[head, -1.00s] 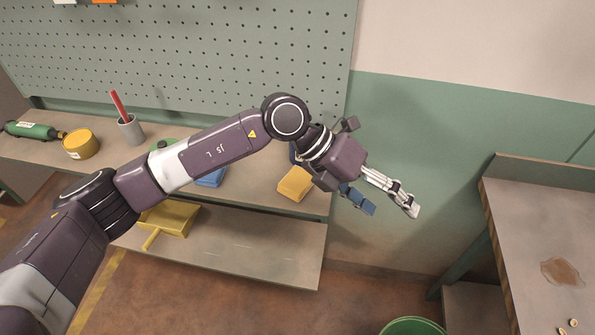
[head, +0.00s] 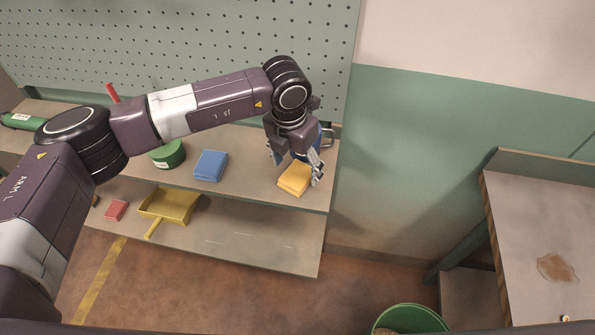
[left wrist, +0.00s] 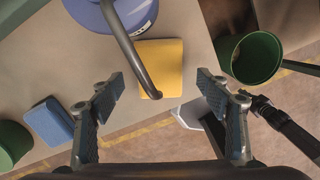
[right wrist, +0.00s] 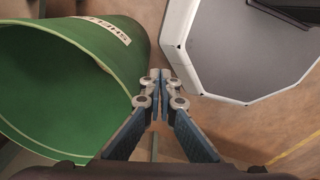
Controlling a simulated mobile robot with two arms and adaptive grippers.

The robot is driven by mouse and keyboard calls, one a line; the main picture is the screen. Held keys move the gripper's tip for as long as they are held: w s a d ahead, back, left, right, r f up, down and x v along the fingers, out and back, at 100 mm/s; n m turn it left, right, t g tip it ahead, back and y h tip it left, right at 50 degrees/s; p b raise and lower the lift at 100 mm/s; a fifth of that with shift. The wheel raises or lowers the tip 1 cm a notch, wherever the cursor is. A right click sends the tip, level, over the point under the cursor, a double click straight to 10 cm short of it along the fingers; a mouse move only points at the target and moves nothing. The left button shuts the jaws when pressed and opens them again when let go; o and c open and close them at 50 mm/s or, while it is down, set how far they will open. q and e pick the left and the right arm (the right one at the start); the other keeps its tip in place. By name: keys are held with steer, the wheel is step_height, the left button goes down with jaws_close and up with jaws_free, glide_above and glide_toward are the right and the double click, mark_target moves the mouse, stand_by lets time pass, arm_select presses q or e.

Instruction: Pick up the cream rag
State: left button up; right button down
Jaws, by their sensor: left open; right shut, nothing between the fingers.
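A folded yellow rag (head: 293,180), the closest thing to cream here, lies on the bench near its right end. In the left wrist view the rag (left wrist: 166,62) is flat, ahead of the fingers, and partly covered by a curved grey handle. My left gripper (head: 297,168) is open and points down just over the rag, with no cloth between its fingers. In the left wrist view its fingers (left wrist: 160,80) are spread wide. My right gripper (right wrist: 160,76) is shut and empty, beside a green bin, and out of the head view.
A blue container (left wrist: 95,12) with that grey handle stands close to the yellow rag. A blue rag (head: 210,165) and a green tin (head: 167,154) are further left. A yellow dustpan (head: 172,205) and red rag (head: 117,210) lie on the lower shelf. The green bin (right wrist: 110,45) stands on the floor.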

mark_target(298, 177)
arm_select(q)
steer(key=shift+w+d+f, duration=0.1)
steer(key=shift+w+f, duration=0.05)
steer(key=shift+f, duration=0.5)
steer(key=shift+w+d+f, duration=0.1)
steer(key=shift+w+f, duration=0.05)
steer(key=shift+f, duration=0.45)
steer(key=c, duration=1.3)
steer(key=shift+o, duration=0.2)
steer(key=shift+a+r, duration=0.1)
